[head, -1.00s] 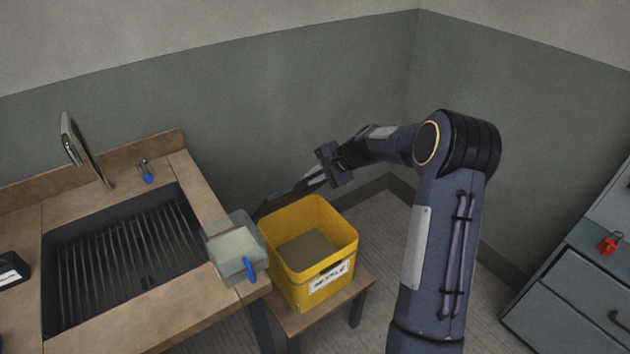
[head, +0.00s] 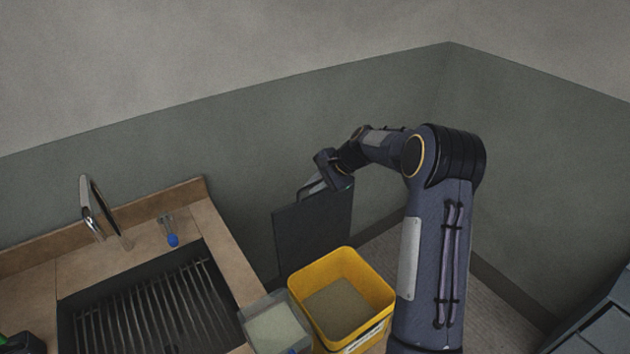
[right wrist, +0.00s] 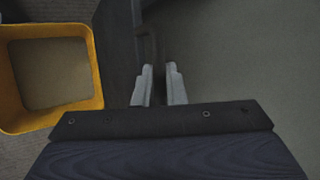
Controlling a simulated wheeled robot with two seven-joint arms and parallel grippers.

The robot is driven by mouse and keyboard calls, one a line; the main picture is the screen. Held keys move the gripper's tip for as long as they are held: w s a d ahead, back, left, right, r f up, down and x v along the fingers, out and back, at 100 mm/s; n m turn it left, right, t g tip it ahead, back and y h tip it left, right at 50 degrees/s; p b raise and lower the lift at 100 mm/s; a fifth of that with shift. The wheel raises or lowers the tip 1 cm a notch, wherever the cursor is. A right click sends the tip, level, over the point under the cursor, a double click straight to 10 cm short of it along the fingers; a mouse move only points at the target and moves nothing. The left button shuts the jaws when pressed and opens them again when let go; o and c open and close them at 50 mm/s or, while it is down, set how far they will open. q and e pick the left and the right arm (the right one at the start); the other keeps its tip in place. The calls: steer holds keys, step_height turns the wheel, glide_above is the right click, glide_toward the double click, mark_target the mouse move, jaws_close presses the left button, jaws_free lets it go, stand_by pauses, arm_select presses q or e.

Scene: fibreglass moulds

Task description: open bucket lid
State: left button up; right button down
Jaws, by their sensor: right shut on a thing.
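The yellow bucket (head: 345,325) stands open at the lower middle of the head view, with a flat grey-brown fill inside. It also shows at the left of the right wrist view (right wrist: 98,75). The dark grey lid (head: 310,235) is upright behind the bucket, its broad face towards me. My right gripper (head: 314,189) is shut on the lid's handle at its upper edge. In the right wrist view, the two pale fingertips (right wrist: 158,75) close on the handle, and the lid (right wrist: 117,35) shows almost edge-on. Whether the lid's lower edge touches the bucket is hidden. My left gripper is out of view.
A sink (head: 165,310) with a dark ribbed basin and tap (head: 92,210) is set in the wooden counter at the left. A clear container (head: 275,330) stands between the counter and bucket. Grey drawers (head: 600,325) stand at the lower right. A wall is close behind the lid.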

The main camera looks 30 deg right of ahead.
steer(key=shift+w, duration=0.1)
stand_by(0.3)
steer(key=c, duration=1.6)
jaws_free()
steer(key=shift+o, duration=0.5)
steer(key=shift+f, duration=0.1)
steer(key=b+v, duration=0.2)
steer(key=v, duration=0.6)
